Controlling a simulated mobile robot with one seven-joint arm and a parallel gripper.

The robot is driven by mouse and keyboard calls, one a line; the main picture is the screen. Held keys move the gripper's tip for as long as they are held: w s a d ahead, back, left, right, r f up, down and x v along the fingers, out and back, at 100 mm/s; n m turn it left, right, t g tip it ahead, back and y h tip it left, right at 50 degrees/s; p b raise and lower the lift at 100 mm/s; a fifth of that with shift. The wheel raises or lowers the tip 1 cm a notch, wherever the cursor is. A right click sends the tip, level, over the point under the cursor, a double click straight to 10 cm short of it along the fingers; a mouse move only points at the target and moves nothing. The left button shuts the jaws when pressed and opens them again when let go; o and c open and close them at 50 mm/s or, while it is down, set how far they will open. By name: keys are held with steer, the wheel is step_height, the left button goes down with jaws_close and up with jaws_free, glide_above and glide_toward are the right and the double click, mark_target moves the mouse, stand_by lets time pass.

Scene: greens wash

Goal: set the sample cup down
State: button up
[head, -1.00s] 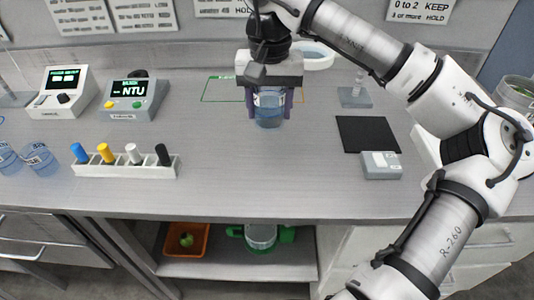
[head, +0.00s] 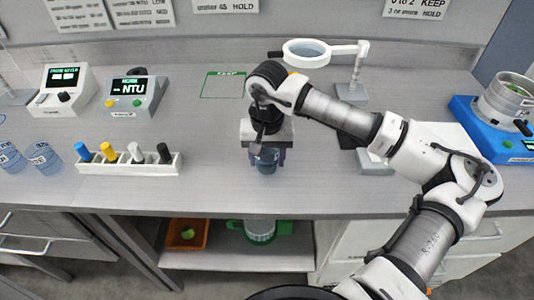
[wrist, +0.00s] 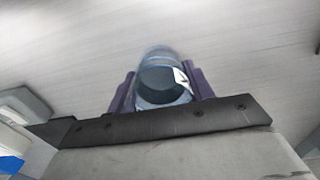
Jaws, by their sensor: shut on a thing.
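The sample cup (head: 266,166) is a small clear cup with bluish contents and a white label. My gripper (head: 267,157) is shut on it, one purple finger on each side, over the front-middle of the counter. The wrist view shows the cup (wrist: 158,78) between the fingers of my gripper (wrist: 160,88), with the grey counter behind it. I cannot tell whether its base touches the counter. My wrist hides its upper part in the head view.
A green-outlined KEEP area (head: 223,86) lies bare at the back. A rack of markers (head: 128,162) and two cups (head: 40,156) stand left. A ring magnifier (head: 308,52) is behind my arm; a blue scale with a pot (head: 505,100) is right.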

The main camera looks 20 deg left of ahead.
steer(key=shift+f, duration=0.15)
steer(key=o, duration=0.6)
steer(key=shift+b, duration=0.3)
steer(key=o, duration=0.4)
steer(key=shift+o, duration=0.2)
